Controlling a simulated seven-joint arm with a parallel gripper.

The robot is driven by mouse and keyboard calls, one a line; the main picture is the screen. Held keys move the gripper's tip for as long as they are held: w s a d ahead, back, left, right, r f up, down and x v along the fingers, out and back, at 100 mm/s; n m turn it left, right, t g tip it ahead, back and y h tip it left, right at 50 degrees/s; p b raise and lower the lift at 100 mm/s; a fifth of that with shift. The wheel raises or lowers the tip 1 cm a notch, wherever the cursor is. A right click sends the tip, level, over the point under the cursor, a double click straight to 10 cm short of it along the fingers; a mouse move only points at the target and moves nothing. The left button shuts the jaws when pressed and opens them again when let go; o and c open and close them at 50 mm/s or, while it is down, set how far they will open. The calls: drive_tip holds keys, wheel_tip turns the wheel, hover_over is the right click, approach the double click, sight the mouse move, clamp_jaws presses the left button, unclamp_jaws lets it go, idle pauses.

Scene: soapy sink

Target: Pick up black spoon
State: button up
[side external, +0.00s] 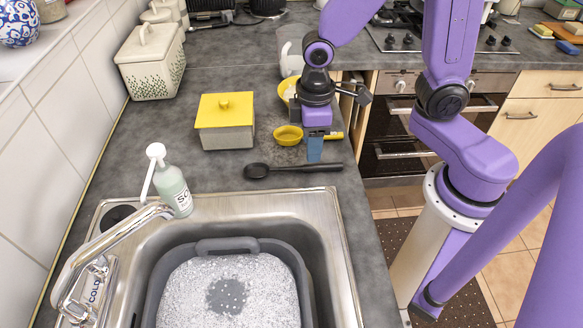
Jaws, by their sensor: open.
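The black spoon (293,169) lies flat on the grey counter just behind the sink. Its bowl is at the left and its handle reaches right toward the counter's edge. My gripper (314,158) points down over the handle side of the spoon, with its blue fingertips at or just behind the handle. I cannot tell whether the fingertips touch the spoon. The gripper is open, though the gap between its fingers does not show from this side.
A yellow-lidded box (225,121) stands further left. In front are the metal sink (332,245) with a foam-filled grey tub (226,246), a soap bottle (174,190) and a tap (118,236).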

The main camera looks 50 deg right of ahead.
sight(311, 165)
drive_tip(key=shift+f, duration=2.9)
clamp_jaws()
